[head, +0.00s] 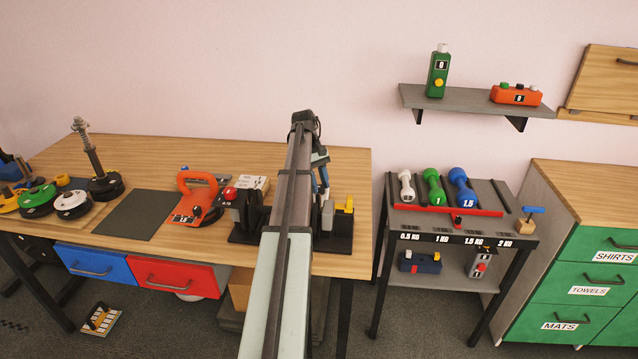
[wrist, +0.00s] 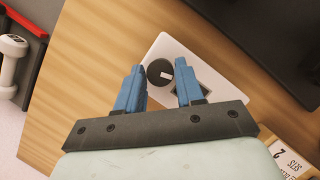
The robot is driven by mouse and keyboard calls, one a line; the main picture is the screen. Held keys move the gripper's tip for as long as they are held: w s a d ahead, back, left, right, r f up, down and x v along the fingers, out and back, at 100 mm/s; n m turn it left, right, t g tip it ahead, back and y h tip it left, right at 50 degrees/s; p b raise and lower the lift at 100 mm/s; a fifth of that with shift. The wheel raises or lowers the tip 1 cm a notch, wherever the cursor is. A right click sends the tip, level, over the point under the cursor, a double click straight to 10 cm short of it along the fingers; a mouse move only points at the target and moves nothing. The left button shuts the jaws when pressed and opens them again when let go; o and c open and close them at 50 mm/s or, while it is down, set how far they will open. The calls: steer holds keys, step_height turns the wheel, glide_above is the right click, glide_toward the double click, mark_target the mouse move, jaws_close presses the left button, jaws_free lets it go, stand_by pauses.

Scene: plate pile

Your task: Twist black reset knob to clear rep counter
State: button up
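In the wrist view a black round knob (wrist: 156,73) with a white mark sits on a pale flat unit (wrist: 205,72) on the wooden table. A dark patch lies beside the knob on that unit; I see no readable digits there. My gripper (wrist: 161,70) is open and empty, with its two blue fingers apart and the knob showing between their tips. I cannot tell how high the fingertips are above the knob. In the head view my gripper (head: 322,178) is partly hidden by my arm, and the knob is hidden too.
A black stand (head: 338,238) with a yellow part is close by on the right. A red-knobbed item (head: 230,193) and an orange clamp-like device (head: 195,200) are to the left. A rack of dumbbells (head: 400,213) stands right of the table (head: 350,160). A shelf (head: 470,101) holds two counters.

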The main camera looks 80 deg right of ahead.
steer(key=o, duration=0.3)
steer(key=shift+o, duration=0.2)
steer(key=shift+w+d+r, duration=0.15)
steer(key=shift+r, duration=0.25)
steer(key=w+d, duration=0.8)
steer(key=shift+w+d+r, duration=0.1)
steer(key=shift+w+d, duration=0.15)
